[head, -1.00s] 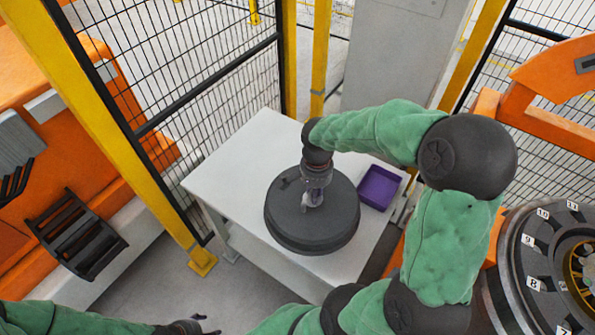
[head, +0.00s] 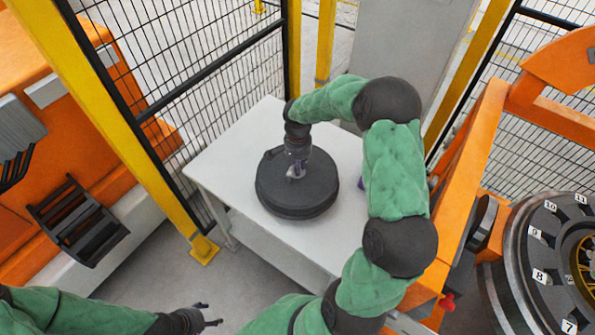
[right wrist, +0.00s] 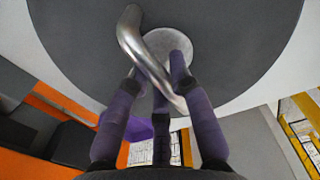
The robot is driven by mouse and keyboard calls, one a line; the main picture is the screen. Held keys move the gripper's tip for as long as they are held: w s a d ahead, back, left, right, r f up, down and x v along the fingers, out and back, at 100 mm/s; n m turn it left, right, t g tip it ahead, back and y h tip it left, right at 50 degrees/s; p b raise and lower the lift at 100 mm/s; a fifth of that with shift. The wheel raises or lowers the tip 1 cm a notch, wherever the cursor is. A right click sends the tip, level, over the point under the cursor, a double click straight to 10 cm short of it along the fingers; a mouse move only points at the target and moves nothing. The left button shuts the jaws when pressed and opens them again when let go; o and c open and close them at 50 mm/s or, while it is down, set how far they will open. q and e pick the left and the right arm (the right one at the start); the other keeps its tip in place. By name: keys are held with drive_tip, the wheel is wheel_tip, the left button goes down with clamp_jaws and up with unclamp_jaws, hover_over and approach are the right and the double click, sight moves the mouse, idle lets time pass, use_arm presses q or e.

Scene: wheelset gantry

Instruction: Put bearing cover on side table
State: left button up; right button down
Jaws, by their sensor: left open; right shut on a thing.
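The bearing cover (head: 278,201) is a thick dark grey disc over the middle of the white side table (head: 228,152). It looks level, and I cannot tell for sure whether its underside touches the tabletop. My right gripper (head: 296,173) comes down from above and is shut on the handle at the cover's centre. In the right wrist view, the bent metal handle (right wrist: 130,38) rises from a pale round plate, with the purple fingers around it. My left gripper (head: 208,314) is open and empty at the bottom, away from the table.
A yellow post (head: 170,190) and mesh fence stand left of and behind the table. An orange frame (head: 466,185) and numbered wheel (head: 520,260) stand at right. The table's left side is bare.

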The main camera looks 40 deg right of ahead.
drive_tip(key=shift+w+f, duration=0.2)
drive_tip(key=shift+f, duration=0.05)
drive_tip(key=shift+d+f+b, duration=0.1)
drive_tip(key=shift+f+b, duration=0.2)
drive_tip(key=shift+f, duration=1.2)
drive_tip(key=shift+f, duration=0.1)
drive_tip(key=c, duration=1.1)
unclamp_jaws()
drive_tip(key=shift+f, duration=0.1)
drive_tip(key=shift+r, duration=0.3)
wheel_tip(320, 180, up, 12)
drive_tip(key=shift+f+p, duration=0.1)
drive_tip(key=shift+p, duration=0.95)
drive_tip(key=shift+f, duration=0.1)
